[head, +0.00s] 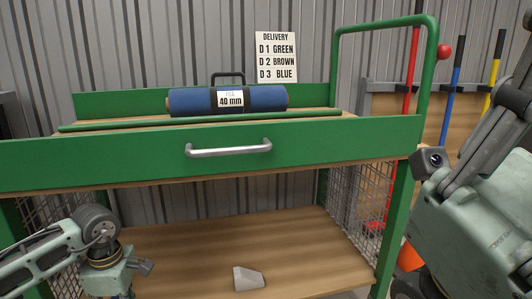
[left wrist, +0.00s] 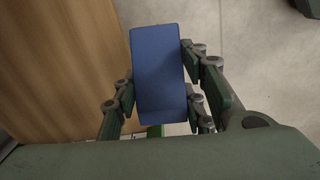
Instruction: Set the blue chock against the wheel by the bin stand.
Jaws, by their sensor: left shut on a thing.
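In the left wrist view the blue chock (left wrist: 160,75) shows as a plain blue block between the two fingers of my left gripper. In the head view my left gripper (head: 126,284) is low at the bottom left, in front of the cart's lower shelf; its fingers and the chock are mostly cut off by the frame edge. My right gripper (head: 503,118) is raised close at the right edge, only partly in frame, so its opening cannot be judged. I cannot make out the wheel or the bin stand in either view.
A green cart (head: 300,135) carries a blue roll (head: 190,101) labelled 40 mm. A grey wedge-like block (head: 248,279) lies on its wooden lower shelf (head: 200,255). Behind are a delivery sign (head: 277,57) and coloured poles (head: 454,80). Pale floor (left wrist: 245,45) is clear beside the chock.

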